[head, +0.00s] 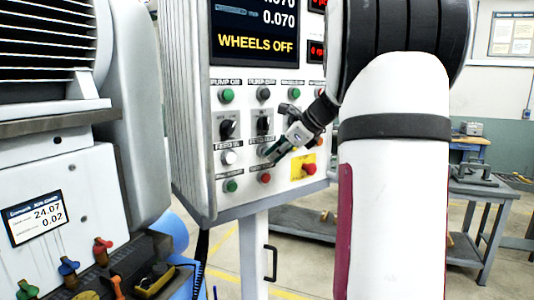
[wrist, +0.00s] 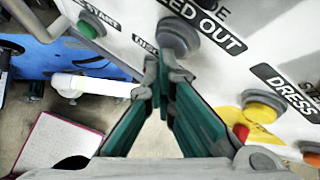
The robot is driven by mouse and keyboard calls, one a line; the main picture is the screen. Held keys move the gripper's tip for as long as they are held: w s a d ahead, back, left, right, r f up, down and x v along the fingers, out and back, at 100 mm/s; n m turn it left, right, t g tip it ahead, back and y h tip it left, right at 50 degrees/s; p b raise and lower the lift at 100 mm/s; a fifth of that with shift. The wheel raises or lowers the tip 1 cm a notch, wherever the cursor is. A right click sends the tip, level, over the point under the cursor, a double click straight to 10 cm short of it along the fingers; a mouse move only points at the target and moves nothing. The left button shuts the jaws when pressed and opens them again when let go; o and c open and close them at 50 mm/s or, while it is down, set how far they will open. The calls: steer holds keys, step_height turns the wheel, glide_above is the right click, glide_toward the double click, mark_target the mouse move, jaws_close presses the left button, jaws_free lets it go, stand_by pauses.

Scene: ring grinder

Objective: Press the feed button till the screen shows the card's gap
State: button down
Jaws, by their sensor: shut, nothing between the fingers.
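My gripper (head: 272,156) is shut and empty, with its fingertips at the FEED OUT button. In the wrist view the fingertips (wrist: 166,75) are just below the grey FEED OUT button (wrist: 178,36); I cannot tell whether they touch it. In the head view my fingers partly hide that button. The white FEED IN button (head: 228,157) is to its left and uncovered. The screen (head: 257,30) shows "WHEELS OFF" in yellow and 0.070, with another number cut off above. A small panel (head: 36,217) on the left machine reads 24.07 and 0.02; I cannot tell if it is the card.
Green and red buttons sit below, and knobs (head: 228,124) above. A red emergency stop on a yellow plate (head: 302,168) is to the right. A yellow-grey DRESS button (wrist: 262,106) shows in the wrist view. A grey workbench (head: 484,195) stands at the right.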

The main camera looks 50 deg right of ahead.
steer(key=shift+a, duration=0.1)
stand_by(0.3)
steer(key=shift+s+a+p, duration=0.15)
steer(key=shift+s+p, duration=0.35)
steer(key=shift+s, duration=0.35)
steer(key=s, duration=0.1)
steer(key=s+p, duration=0.1)
steer(key=s, duration=0.1)
steer(key=s+a+p, duration=0.1)
steer(key=s, duration=0.1)
stand_by(0.8)
